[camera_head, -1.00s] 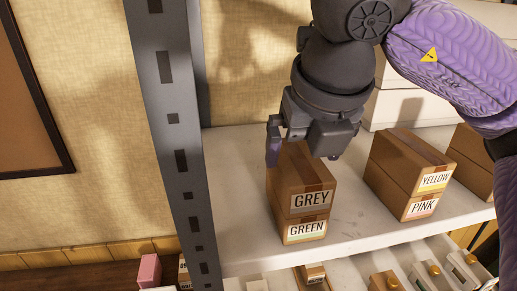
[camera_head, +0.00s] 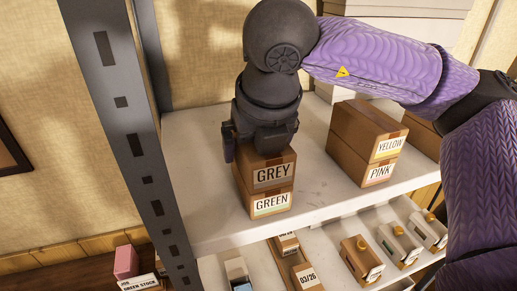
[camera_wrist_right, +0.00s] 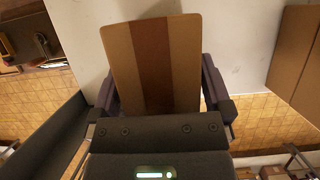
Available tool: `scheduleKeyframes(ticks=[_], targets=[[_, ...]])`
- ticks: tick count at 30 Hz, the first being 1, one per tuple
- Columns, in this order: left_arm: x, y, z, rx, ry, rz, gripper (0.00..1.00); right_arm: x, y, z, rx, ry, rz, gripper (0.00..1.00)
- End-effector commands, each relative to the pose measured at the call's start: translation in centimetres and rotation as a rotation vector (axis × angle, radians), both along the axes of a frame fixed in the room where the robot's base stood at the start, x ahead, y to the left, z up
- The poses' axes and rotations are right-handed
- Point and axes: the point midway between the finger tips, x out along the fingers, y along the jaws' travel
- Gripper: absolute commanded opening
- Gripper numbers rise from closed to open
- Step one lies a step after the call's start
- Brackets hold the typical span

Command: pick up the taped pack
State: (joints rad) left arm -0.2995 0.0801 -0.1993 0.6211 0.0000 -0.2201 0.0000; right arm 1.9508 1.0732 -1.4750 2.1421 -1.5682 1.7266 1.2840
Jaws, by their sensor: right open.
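A brown cardboard pack, a box labelled GREY (camera_head: 272,175) on top of a box labelled GREEN (camera_head: 271,203), stands on the white shelf (camera_head: 200,190). In the right wrist view, a darker tape strip runs along the middle of the pack's top (camera_wrist_right: 154,62). My right gripper (camera_head: 260,150) points down over the GREY box and is open. In the wrist view its fingers (camera_wrist_right: 160,90) lie on either side of the box top. I cannot tell whether they touch its sides. The gripper hides part of the box's top. My left gripper is not in view.
A second stack, YELLOW (camera_head: 388,147) over PINK (camera_head: 379,173), stands to the right with clear shelf between. A grey perforated post (camera_head: 125,130) rises at the left. Small boxes (camera_head: 360,260) fill the lower shelf. White boxes stand behind.

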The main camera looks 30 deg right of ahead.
Motion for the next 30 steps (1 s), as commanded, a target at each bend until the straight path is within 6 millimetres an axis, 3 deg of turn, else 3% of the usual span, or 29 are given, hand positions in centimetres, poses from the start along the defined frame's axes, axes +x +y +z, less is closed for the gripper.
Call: scheduleKeyframes(ticks=[2, 12, 15, 23, 30], targets=[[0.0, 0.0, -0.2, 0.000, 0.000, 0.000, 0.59, 0.0, 0.0, -0.1, 0.000, 0.001, 0.000, 1.00], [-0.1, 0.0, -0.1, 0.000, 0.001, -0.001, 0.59, 0.0, 0.0, 0.0, 0.000, 0.001, 0.000, 0.28], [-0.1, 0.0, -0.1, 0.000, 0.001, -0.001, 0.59, 0.0, 0.0, 0.0, 0.000, 0.000, 0.000, 0.12], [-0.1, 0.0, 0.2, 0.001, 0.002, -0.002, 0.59, 0.0, 0.0, 0.2, 0.000, -0.001, 0.000, 0.12], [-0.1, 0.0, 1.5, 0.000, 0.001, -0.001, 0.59, 0.4, -0.1, 2.0, 0.001, 0.000, 0.006, 0.12]])
